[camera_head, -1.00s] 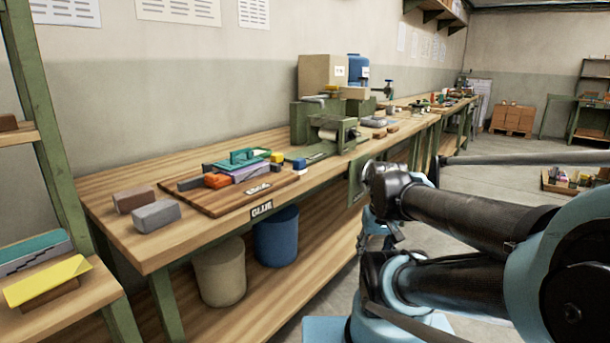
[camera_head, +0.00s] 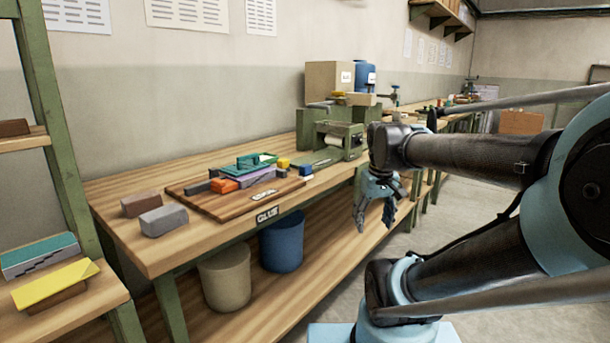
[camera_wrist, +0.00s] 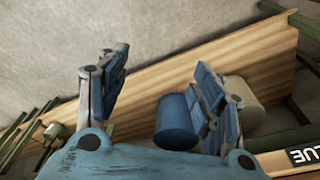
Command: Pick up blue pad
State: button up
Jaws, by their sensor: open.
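A small blue block (camera_head: 305,170), the only blue piece I see on the bench, stands at the right end of the wooden board, beside a yellow block (camera_head: 283,163). I cannot tell for sure that it is the blue pad. My gripper (camera_head: 375,218) hangs in front of the bench, right of and lower than the block, fingers pointing down. In the wrist view my gripper (camera_wrist: 161,62) has its blue-padded fingers spread wide with nothing between them. The blue block does not show in the wrist view.
The board (camera_head: 215,205) also holds an orange block (camera_head: 223,185) and a green frame (camera_head: 256,161). Grey (camera_head: 163,220) and brown (camera_head: 140,204) blocks lie left of it. A green machine (camera_head: 335,135) stands right. A blue bin (camera_head: 282,245) and beige bin (camera_head: 225,280) sit below.

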jog(key=w+a+r+n+g, duration=0.1)
jog(key=w+a+r+n, duration=0.1)
jog(key=w+a+r, duration=0.4)
jog(key=w+a+r+n, duration=0.2)
jog(key=w+r, duration=0.7)
jog(key=r, duration=0.1)
notch_tip(320, 180, up, 8)
jog(key=n, duration=0.4)
send_over(306, 165)
jog(key=shift+g, duration=0.4)
jog(key=f, duration=1.2)
jog(key=shift+w+d, duration=0.2)
jog(key=shift+a+f, duration=0.15)
jog(key=shift+f, duration=1.2)
jog(key=shift+a+f, duration=0.15)
jog(key=shift+f, duration=1.2)
jog(key=shift+s, duration=0.1)
jog(key=c, duration=1.1)
jog(key=shift+c, duration=0.2)
jog(key=shift+r, duration=0.1)
notch_tip(306, 165, up, 10)
jog(key=shift+f, duration=0.1)
jog(key=shift+c, duration=0.5)
